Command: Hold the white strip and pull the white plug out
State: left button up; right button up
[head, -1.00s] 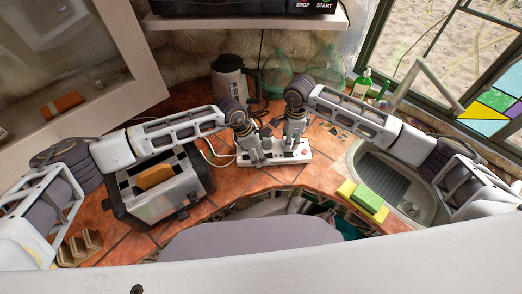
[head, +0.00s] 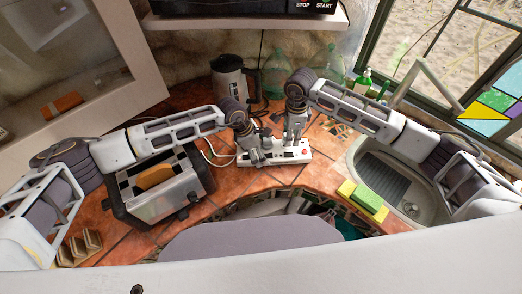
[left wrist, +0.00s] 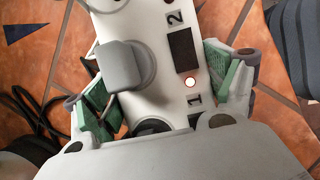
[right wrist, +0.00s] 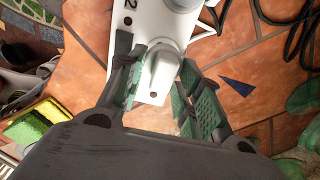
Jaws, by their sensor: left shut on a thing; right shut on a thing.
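The white strip (head: 304,154) lies on the tiled counter in the middle of the head view. My left gripper (head: 252,160) is shut across the strip, its green pads on both long sides in the left wrist view (left wrist: 165,95). A grey-white plug (left wrist: 120,66) stands in a socket there, beside a lit red lamp and the labels 1 and 2. My right gripper (head: 291,140) points down over the strip's right part. In the right wrist view it is shut on the white plug (right wrist: 161,68). Whether this plug's pins are clear of the strip is hidden.
A toaster (head: 160,190) with bread stands left of the strip. A kettle (head: 229,78) and clear bottles (head: 275,72) stand behind. A yellow-green sponge (head: 366,197) lies by the sink (head: 392,180) at right. A cable (head: 213,153) runs from the strip's left end.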

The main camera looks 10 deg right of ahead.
jog(key=shift+r, duration=1.25)
pick_arm(q)
jog(key=o, duration=0.6)
jog(key=shift+o, duration=0.2)
jog(key=shift+r, duration=0.1)
jog(key=v, duration=1.1)
jog(key=shift+a+r, duration=0.25)
jog(key=shift+r, duration=0.1)
pick_arm(e)
jog(key=shift+f, duration=0.1)
